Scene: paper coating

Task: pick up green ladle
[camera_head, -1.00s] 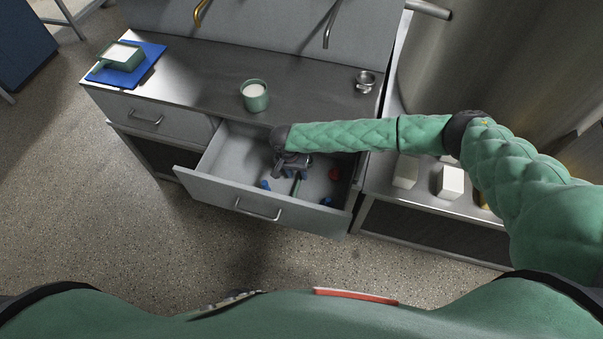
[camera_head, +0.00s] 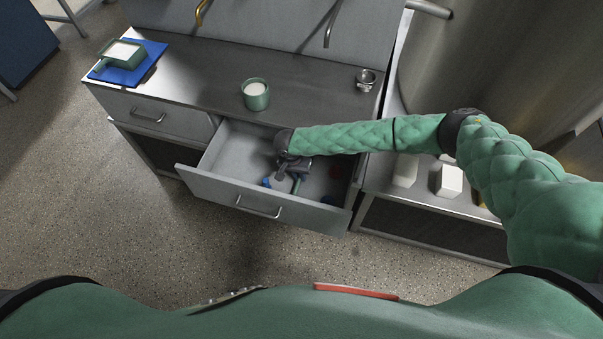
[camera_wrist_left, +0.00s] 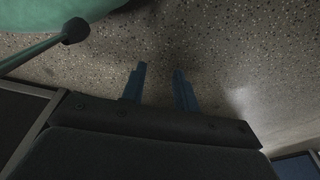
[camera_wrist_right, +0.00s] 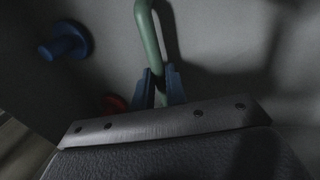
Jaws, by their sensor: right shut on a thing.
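The green ladle (camera_wrist_right: 149,38) shows in the right wrist view as a green handle with a curved end. My right gripper (camera_wrist_right: 160,88) is shut on this handle, with a blue finger on each side of it. In the head view my right gripper (camera_head: 292,175) is inside the open drawer (camera_head: 222,184), and a short piece of the green handle shows just below it. The rest of the ladle is hidden by the gripper. My left gripper (camera_wrist_left: 158,85) is open and empty above the speckled floor in the left wrist view.
A blue knob-like thing (camera_wrist_right: 66,41) and a red thing (camera_wrist_right: 115,104) lie in the drawer near the ladle. A green cup (camera_head: 255,94) with white contents stands on the counter. A green container (camera_head: 122,54) sits on a blue mat (camera_head: 152,62). White blocks (camera_head: 449,180) stand at right.

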